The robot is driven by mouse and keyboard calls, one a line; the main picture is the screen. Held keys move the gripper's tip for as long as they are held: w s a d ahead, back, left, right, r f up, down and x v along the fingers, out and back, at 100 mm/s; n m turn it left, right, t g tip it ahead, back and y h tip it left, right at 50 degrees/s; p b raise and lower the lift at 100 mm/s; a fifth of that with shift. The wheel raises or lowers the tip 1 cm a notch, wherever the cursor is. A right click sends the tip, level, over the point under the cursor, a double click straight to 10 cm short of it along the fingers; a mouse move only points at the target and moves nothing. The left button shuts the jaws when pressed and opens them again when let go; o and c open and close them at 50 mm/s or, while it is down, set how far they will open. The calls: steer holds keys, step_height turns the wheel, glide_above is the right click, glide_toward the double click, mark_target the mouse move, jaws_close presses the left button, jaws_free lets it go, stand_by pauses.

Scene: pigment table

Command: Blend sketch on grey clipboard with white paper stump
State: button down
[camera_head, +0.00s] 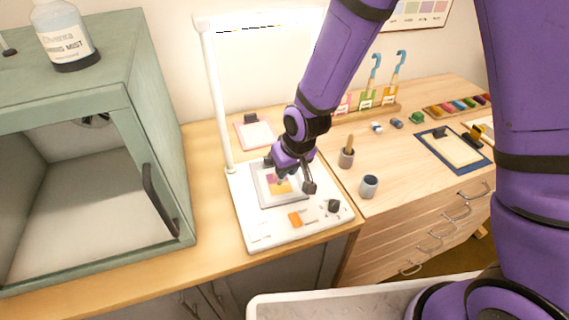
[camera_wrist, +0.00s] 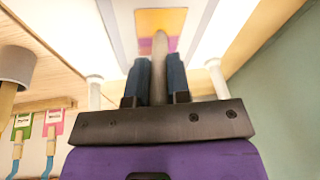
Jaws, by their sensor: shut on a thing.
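The grey clipboard (camera_head: 291,201) lies flat on a white stand base (camera_head: 262,230), holding a sketch (camera_head: 282,187) with orange and purple patches. The sketch (camera_wrist: 160,20) also shows at the top of the wrist view. My gripper (camera_head: 283,177) is low over the clipboard and hides part of it. In the wrist view, my gripper (camera_wrist: 160,72) is shut on the white paper stump (camera_wrist: 160,48), a pale rod between its two dark fingers. The stump points toward the sketch and its far end overlaps the sketch in the picture. I cannot tell whether it touches.
An orange block (camera_head: 295,219) and a dark knob (camera_head: 333,206) sit on the stand base. Its white post (camera_head: 216,100) rises at left, beside a green cabinet (camera_head: 160,120). A pink clipboard (camera_head: 257,135) lies behind; a grey cup (camera_head: 369,187) and blue clipboard (camera_head: 437,158) lie right.

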steer(key=shift+s+d, duration=0.1)
steer(key=shift+s, duration=0.35)
steer(key=shift+s, duration=0.1)
steer(key=shift+s+d, duration=0.15)
steer(key=shift+s, duration=0.5)
steer(key=shift+s+d, duration=0.15)
steer(key=shift+s, duration=0.45)
steer(key=shift+w, duration=0.1)
steer(key=shift+w+a, duration=0.15)
steer(key=shift+w, duration=0.5)
steer(key=shift+w+a, duration=0.15)
steer(key=shift+w, duration=0.5)
steer(key=shift+w, duration=0.15)
